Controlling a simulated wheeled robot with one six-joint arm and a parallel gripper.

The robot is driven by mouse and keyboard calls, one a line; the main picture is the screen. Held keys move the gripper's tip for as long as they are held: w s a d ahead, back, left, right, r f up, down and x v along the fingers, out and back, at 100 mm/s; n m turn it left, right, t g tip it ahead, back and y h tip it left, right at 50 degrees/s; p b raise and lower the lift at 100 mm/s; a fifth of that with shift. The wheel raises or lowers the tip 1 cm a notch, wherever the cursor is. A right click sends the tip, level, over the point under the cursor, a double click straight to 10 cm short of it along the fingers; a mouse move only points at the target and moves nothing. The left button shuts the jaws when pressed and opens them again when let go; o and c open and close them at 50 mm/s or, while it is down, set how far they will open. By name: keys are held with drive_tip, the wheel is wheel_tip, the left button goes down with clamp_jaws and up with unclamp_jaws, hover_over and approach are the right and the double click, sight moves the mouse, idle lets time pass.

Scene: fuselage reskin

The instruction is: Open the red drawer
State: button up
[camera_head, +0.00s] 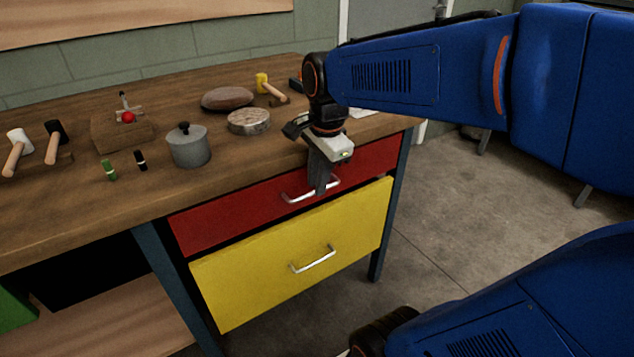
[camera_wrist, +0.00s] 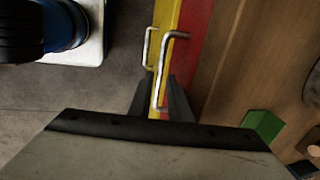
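The red drawer (camera_head: 215,222) sits under the tabletop, its front looking flush with the bench. Its silver bar handle (camera_head: 296,197) also shows in the wrist view (camera_wrist: 174,70). My gripper (camera_head: 320,188) points down in front of the red drawer, at the right part of the handle. In the wrist view my gripper's two dark fingers (camera_wrist: 160,103) stand apart, one on each side of the handle's near end. I cannot tell whether either finger touches the bar. Part of the handle is hidden behind the fingers in the head view.
The yellow drawer (camera_head: 250,285), with its own silver handle (camera_head: 313,260), is directly below. The wooden bench top (camera_head: 240,180) carries a grey pot (camera_head: 188,147), a round tin (camera_head: 249,122), mallets and other tools. Concrete floor (camera_head: 460,220) is open in front and to the right.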

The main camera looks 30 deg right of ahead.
drive_tip(key=shift+w+f, duration=0.1)
drive_tip(key=shift+f, duration=0.4)
clamp_jaws()
